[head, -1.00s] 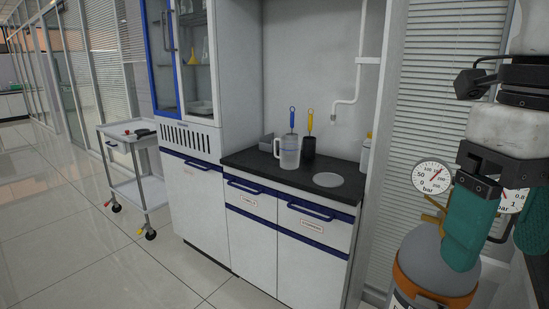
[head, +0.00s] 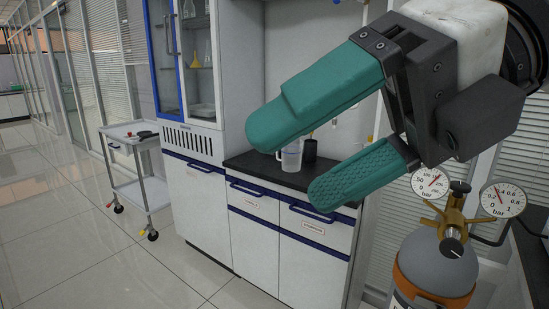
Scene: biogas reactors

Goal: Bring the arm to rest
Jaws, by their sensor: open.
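My gripper (head: 290,158) is in the upper right of the head view, its two teal fingers pointing left and slightly down. The fingers are spread apart with nothing between them. It hangs in the air in front of the counter and hides part of the countertop and the wall behind. My wrist reaches in from the right edge; the rest of my arm is out of view.
A gas cylinder (head: 437,268) with a regulator and two gauges stands at the lower right, below my wrist. A clear jug (head: 291,157) stands on the dark countertop (head: 262,170). A cart (head: 150,178) stands at left. The floor at the left is clear.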

